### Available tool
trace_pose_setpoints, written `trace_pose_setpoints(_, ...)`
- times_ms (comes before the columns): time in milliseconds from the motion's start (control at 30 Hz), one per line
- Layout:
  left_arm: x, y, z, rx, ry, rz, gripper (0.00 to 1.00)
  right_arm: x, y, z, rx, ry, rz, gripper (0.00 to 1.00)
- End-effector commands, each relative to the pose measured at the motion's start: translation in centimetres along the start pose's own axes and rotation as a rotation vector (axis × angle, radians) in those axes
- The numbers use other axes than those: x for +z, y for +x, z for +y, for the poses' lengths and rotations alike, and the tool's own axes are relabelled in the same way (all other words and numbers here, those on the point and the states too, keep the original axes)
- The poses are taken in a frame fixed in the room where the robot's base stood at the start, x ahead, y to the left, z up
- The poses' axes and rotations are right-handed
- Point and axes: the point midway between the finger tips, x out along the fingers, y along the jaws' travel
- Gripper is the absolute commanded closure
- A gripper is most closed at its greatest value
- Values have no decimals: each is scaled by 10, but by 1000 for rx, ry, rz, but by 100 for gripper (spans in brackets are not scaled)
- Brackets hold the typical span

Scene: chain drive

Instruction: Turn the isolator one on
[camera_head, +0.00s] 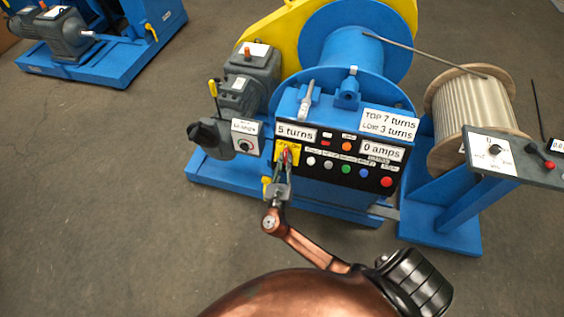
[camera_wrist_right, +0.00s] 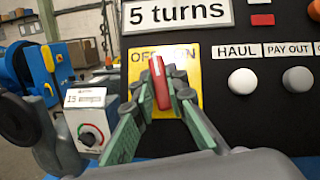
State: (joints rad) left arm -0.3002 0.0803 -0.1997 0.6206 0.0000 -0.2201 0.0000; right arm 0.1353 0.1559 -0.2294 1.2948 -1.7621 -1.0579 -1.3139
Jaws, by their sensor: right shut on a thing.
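The isolator is a red handle (camera_wrist_right: 160,84) on a yellow plate (camera_wrist_right: 193,72) marked OFF and ON, at the left of the black control panel. The handle stands near upright, its top leaning slightly left in the right wrist view. My right gripper (camera_wrist_right: 161,92) is shut on the red handle, one finger on each side. In the head view my right gripper (camera_head: 284,168) reaches up to the yellow plate and partly hides the handle. Part of the plate's lettering is hidden behind the handle. My left gripper is out of view.
The black panel (camera_head: 325,168) carries several buttons right of the isolator and a "5 turns" sign (camera_head: 296,133). A grey dial box (camera_head: 246,140) sits just left. A blue winch drum (camera_head: 345,50) stands behind, a rope reel (camera_head: 470,110) at right.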

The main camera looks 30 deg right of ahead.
Motion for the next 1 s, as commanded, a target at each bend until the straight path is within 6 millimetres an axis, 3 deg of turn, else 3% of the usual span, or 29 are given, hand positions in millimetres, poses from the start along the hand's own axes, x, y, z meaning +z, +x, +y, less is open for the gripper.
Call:
trace_pose_setpoints(367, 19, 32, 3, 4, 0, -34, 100, -4, 0, 3, -209, 293, 4, 100)
trace_pose_setpoints(467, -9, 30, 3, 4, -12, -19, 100, -3, 0, 4, -263, 371, 4, 100)
trace_pose_setpoints(600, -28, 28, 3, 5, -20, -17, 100, -2, 0, 3, -339, 477, 3, 100)
trace_pose_setpoints(1000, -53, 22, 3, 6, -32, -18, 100, 0, 1, 3, -510, 716, 2, 100)
